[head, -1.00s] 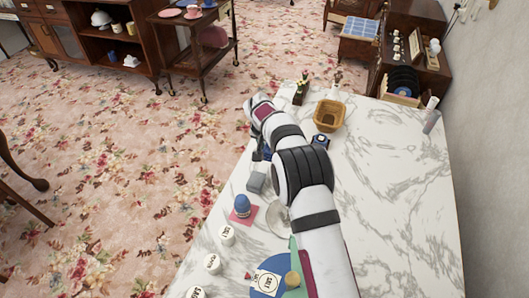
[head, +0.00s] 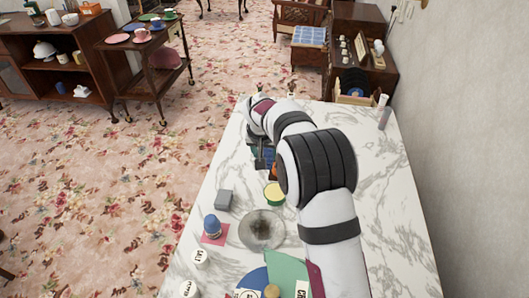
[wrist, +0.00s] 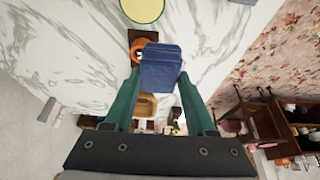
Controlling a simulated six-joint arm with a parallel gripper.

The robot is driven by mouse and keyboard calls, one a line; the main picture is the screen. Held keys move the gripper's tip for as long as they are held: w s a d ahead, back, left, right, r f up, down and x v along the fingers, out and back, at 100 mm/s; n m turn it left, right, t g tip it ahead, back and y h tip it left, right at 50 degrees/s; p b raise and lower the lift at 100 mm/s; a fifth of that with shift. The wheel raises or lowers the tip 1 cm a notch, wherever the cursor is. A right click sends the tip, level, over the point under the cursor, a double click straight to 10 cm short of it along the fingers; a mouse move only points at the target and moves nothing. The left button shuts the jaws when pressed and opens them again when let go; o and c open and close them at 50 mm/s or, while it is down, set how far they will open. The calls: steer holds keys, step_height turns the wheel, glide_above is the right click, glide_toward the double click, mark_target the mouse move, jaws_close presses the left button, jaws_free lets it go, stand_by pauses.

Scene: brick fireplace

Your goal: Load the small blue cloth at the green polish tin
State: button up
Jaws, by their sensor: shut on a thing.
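My gripper (wrist: 160,80) has its green fingers shut on the small blue cloth (wrist: 161,67), which looks like a folded block between the tips. In the head view my gripper (head: 262,156) is over the far left part of the marble table, and the blue cloth (head: 267,155) shows only partly beside it. The green polish tin (head: 275,195), with a pale yellow top, stands nearer than the gripper. In the wrist view the tin (wrist: 143,9) is at the top edge, cut off, apart from the cloth.
An orange round thing (wrist: 139,48) on a dark base is beside the cloth in the wrist view. A wicker basket (wrist: 145,108) shows between the fingers. A grey block (head: 224,200), a glass dish (head: 262,230) and a blue-topped object (head: 212,225) stand left and near.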

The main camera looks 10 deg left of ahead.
steer(key=s+d, duration=0.1)
steer(key=s, duration=0.1)
steer(key=s+d+f, duration=0.1)
steer(key=d, duration=0.1)
steer(key=shift+s+d+f, duration=0.2)
steer(key=shift+s+d, duration=0.05)
steer(key=shift+s, duration=0.1)
steer(key=shift+c, duration=0.2)
steer(key=shift+s+f, duration=0.1)
steer(key=shift+f, duration=2.9)
steer(key=shift+f, duration=0.6)
step_height(320, 180, up, 7)
steer(key=shift+d, duration=0.1)
